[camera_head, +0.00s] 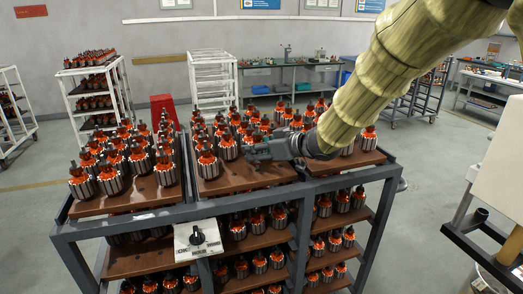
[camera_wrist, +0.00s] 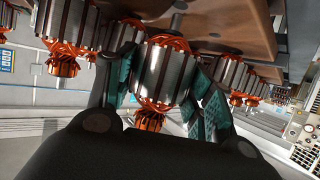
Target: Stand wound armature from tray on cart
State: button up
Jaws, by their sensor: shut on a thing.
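My gripper (camera_head: 268,151) is over the middle top board of the cart (camera_head: 130,224), reaching in from the right. In the wrist view my gripper (camera_wrist: 163,88) is shut on a wound armature (camera_wrist: 160,72), with a teal-padded finger on each side of its steel core. This armature has orange windings at both ends of the core. In the head view I cannot clearly tell it from the armatures behind my gripper. Several wound armatures (camera_head: 82,184) stand upright on the cart's brown boards (camera_head: 231,183). A light-grey tray (camera_head: 197,250) with a dark round piece is at the cart's front edge.
Other armatures stand close to the held one, including one at upper left (camera_wrist: 72,22) in the wrist view. The front strip of the middle board is bare. Lower shelves hold more armatures. A white machine (camera_head: 498,165) stands at right; white racks (camera_head: 213,80) stand behind.

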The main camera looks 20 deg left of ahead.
jog(key=shift+s+a+r, duration=0.1)
jog(key=shift+s+r, duration=0.4)
jog(key=shift+s, duration=0.2)
jog(key=shift+w+f, duration=0.75)
jog(key=shift+w, duration=0.6)
jog(key=shift+s+r, duration=0.45)
jog(key=shift+s, duration=0.2)
jog(key=shift+w+f+p, duration=0.35)
jog(key=shift+w+p, duration=0.05)
jog(key=shift+w, duration=0.2)
jog(key=shift+s+d+r, duration=0.2)
jog(key=shift+r, duration=0.05)
jog(key=shift+w+f, duration=0.2)
jog(key=shift+w, duration=0.1)
jog(key=shift+s+r, duration=0.1)
jog(key=shift+s, duration=0.05)
